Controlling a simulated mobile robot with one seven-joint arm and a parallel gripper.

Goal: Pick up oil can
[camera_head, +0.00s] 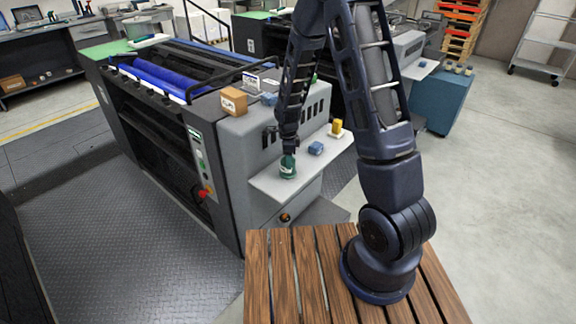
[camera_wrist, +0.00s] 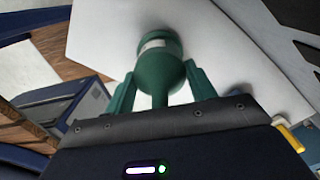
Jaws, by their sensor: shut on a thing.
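The green oil can (camera_head: 287,170) stands on the white side shelf (camera_head: 263,187) of the grey printing machine. In the wrist view the can (camera_wrist: 158,62) has a rounded green body with a pale label and a narrower part toward me. My gripper (camera_head: 289,151) comes down on the can from above.
A blue block (camera_head: 315,148) and a yellow item (camera_head: 336,127) stand on the shelf to the right of the can. A cardboard box (camera_head: 234,101) sits on the machine top. My arm stands on a slatted wooden platform (camera_head: 285,275). The patterned floor (camera_head: 120,235) at left is clear.

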